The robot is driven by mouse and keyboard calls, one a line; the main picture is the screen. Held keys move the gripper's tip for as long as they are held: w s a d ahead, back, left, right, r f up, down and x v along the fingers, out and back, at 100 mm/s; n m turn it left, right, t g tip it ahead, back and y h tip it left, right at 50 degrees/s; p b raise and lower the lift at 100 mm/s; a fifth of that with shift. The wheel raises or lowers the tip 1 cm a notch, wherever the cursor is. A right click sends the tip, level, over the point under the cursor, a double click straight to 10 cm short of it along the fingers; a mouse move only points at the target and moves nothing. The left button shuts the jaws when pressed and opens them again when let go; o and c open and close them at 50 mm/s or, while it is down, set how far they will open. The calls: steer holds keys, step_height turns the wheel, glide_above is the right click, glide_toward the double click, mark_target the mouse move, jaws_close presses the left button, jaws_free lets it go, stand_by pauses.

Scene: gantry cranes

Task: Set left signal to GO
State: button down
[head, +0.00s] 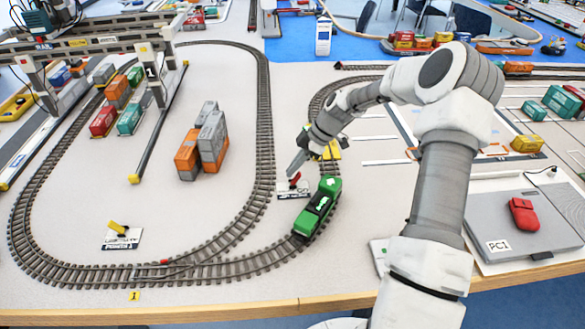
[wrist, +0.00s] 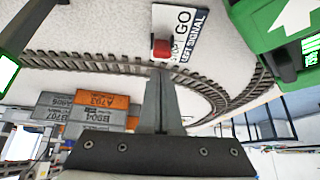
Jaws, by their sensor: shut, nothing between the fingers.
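The left signal plate (head: 290,195) is a small white board beside the track, in the middle of the head view. In the wrist view the plate (wrist: 190,33) reads "GO" and "LEFT SIGNAL"; another word is partly hidden behind the lever. Its red lever (head: 295,180) stands up from the plate. In the wrist view the lever's red end (wrist: 162,48) appears just past my fingertips and away from the word GO. My gripper (head: 294,170) is shut and empty close to the lever; its fingers (wrist: 160,76) show in the wrist view. I cannot tell whether they touch.
A green locomotive (head: 318,207) stands on the track just right of the plate. Orange and grey containers (head: 203,145) stand inside the track loop. Another signal plate (head: 121,238) with a yellow lever lies at the left. Open table lies between them.

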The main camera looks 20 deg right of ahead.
steer(key=shift+r+p, duration=0.3)
steer(key=shift+r, duration=0.4)
steer(key=a+r, duration=0.2)
steer(key=a, duration=0.2)
steer(key=d+r+p, duration=0.1)
steer(key=d+r, duration=0.5)
steer(key=d, duration=0.1)
steer(key=shift+s+d+r, duration=0.35)
steer(key=shift+s, duration=0.05)
